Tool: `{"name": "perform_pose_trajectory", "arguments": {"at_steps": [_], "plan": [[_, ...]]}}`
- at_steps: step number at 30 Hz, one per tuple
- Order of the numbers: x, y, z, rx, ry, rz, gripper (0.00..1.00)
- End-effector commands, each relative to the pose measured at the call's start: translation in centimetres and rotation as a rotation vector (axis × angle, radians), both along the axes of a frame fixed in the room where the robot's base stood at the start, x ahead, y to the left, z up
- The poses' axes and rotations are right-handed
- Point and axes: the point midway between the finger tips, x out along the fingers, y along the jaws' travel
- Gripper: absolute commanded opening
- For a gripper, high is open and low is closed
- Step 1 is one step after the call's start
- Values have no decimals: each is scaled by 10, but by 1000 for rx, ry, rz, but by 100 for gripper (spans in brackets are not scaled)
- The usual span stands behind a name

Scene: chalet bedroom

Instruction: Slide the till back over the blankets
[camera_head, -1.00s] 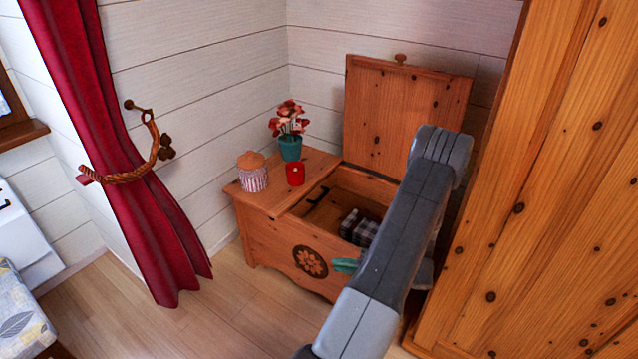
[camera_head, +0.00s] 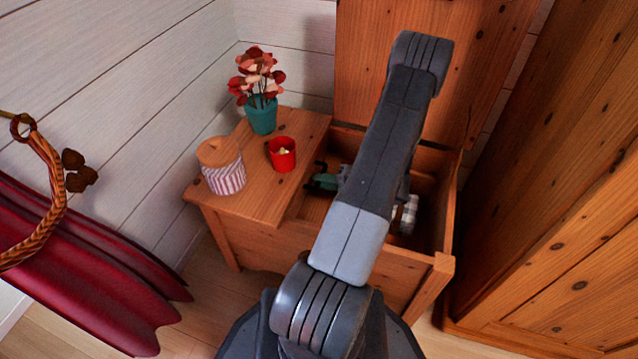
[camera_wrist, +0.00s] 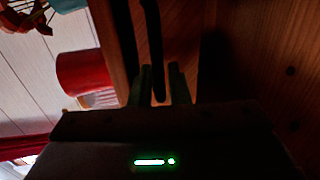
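The open wooden chest (camera_head: 300,270) stands in the corner. The till (camera_head: 316,208) appears as wood inside its left end, mostly hidden by my arm. A dark bar handle (camera_wrist: 153,45) belongs to this area; its ends also show in the head view. Checked blankets (camera_head: 408,216) lie in the chest to the right, partly behind my arm. My gripper (camera_head: 326,181) reaches down into the chest at the handle. In the wrist view its two greenish fingers (camera_wrist: 162,86) stand on either side of the handle, with a gap visible at the right finger.
On the chest's fixed left top stand a striped jar (camera_head: 225,178), a red cup (camera_head: 282,155) and a teal flower pot (camera_head: 262,116), close to my gripper. The raised lid (camera_head: 480,70) leans behind.

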Motion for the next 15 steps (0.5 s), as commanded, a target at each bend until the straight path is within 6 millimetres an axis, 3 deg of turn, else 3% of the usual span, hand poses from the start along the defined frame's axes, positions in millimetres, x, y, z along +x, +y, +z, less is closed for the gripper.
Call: {"name": "perform_pose_trajectory", "arguments": {"at_steps": [4, 12, 15], "plan": [[3, 10, -2, -1, 0, 0, 16], [4, 12, -2, -1, 1, -1, 16], [4, 12, -2, -1, 1, -1, 0]]}}
